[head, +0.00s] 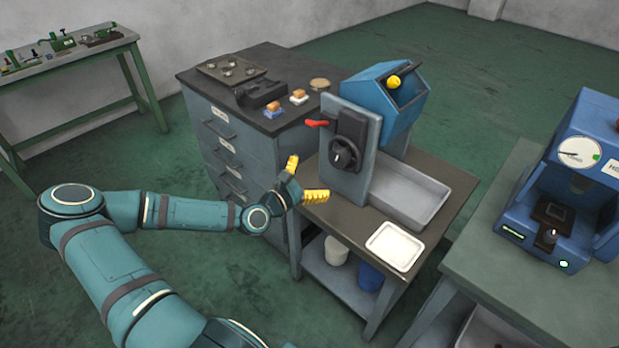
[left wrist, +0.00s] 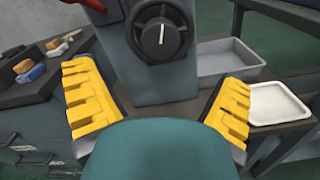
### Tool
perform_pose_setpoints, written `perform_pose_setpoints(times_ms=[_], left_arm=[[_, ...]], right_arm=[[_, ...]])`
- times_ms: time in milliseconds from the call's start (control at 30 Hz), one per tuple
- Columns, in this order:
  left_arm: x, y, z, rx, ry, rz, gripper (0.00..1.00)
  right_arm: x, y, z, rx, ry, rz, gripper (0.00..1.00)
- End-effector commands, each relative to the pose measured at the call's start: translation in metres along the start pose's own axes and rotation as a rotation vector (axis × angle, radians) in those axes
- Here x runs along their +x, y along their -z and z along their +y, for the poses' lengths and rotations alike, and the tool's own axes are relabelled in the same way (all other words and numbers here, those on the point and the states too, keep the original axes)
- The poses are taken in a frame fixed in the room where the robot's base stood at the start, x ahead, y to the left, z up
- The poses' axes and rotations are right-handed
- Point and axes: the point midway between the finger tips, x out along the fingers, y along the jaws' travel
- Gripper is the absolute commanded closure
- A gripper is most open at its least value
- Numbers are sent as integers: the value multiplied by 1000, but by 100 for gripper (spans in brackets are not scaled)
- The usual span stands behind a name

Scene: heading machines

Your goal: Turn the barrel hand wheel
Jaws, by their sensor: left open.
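The barrel hand wheel (head: 345,154) is a black wheel on the front of the grey upright plate of the machine. It also shows at the top middle of the left wrist view (left wrist: 161,34), with a hub bearing a white mark. My left gripper (head: 306,181) has yellow finger pads and is open and empty. It is left of and in front of the wheel, apart from it. In the left wrist view its fingers (left wrist: 160,108) are spread wide below the wheel. My right gripper is in neither view.
A red lever (head: 317,123) sticks out beside the wheel. A blue hopper (head: 385,95) tops the machine. A grey tray (head: 408,194) and a white tray (head: 395,246) lie on the bench. A drawer cabinet (head: 225,150) stands left; a blue gauge machine (head: 570,190) stands right.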

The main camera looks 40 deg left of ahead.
Motion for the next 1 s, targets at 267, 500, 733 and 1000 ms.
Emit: perform_pose_setpoints(times_ms=[267, 500, 733, 1000], left_arm=[[-8, 0, 0, -1, 0, 0, 5], [-8, 0, -1, 14, 1, 1, 5], [-6, 4, -11, 364, 15, 14, 5], [-10, 12, -21, 1108, 34, 21, 5]], right_arm=[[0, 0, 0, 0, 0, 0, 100], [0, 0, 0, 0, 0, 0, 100], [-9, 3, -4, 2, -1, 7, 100], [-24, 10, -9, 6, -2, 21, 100]])
